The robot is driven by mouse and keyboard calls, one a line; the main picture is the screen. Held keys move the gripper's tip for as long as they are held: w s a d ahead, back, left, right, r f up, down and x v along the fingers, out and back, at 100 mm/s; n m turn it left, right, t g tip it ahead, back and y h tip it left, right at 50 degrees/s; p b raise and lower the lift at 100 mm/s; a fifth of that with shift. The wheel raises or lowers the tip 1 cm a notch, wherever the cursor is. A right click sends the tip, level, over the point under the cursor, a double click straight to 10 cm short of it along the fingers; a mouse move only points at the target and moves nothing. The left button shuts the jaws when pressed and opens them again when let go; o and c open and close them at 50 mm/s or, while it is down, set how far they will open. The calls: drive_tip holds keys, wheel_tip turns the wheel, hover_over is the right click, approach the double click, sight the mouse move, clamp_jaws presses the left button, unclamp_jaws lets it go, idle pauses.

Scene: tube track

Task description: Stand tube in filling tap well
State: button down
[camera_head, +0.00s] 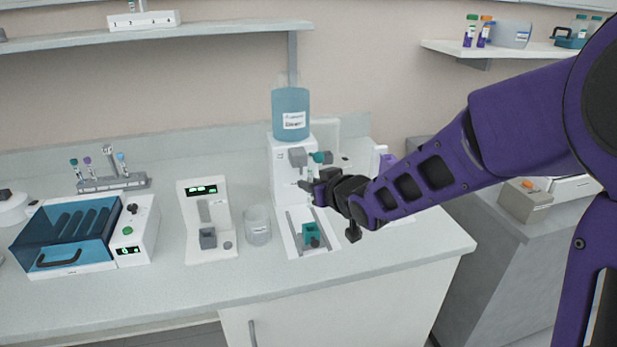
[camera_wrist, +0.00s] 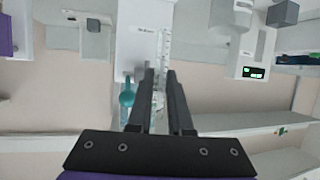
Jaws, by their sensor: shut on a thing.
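The filling station (camera_head: 283,180) stands on the bench with a blue bottle (camera_head: 290,112) on top and a teal tap (camera_head: 320,157) at its front. A teal well block (camera_head: 311,232) sits on its white base below the tap. My gripper (camera_head: 306,186) is in front of the station, at about tap height and above the well. In the wrist view, my gripper (camera_wrist: 161,74) is shut on a clear, graduated tube (camera_wrist: 163,48), which extends past the fingertips. The tube is hard to make out in the head view. The teal tap (camera_wrist: 127,96) shows left of the fingers.
A clear beaker (camera_head: 257,226) and a white device with a green display (camera_head: 207,222) stand left of the station. Farther left are a blue-lidded machine (camera_head: 68,235) and a tube rack (camera_head: 113,182). The bench front is clear; its right edge is near my arm.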

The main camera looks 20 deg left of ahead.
sight(312, 207)
drive_tip(key=shift+f+b, duration=1.95)
drive_tip(key=shift+f, duration=0.4)
drive_tip(key=shift+d+f+b, duration=0.1)
drive_tip(key=shift+f+b, duration=0.45)
drive_tip(key=shift+b, duration=0.05)
drive_tip(key=shift+f+b, duration=0.4)
drive_tip(key=shift+f, duration=0.05)
drive_tip(key=shift+f, duration=0.15)
drive_tip(key=shift+f+b, duration=0.5)
drive_tip(key=shift+b, duration=0.05)
drive_tip(key=c, duration=0.8)
unclamp_jaws()
drive_tip(key=shift+o, duration=0.2)
drive_tip(key=shift+s+r, duration=0.1)
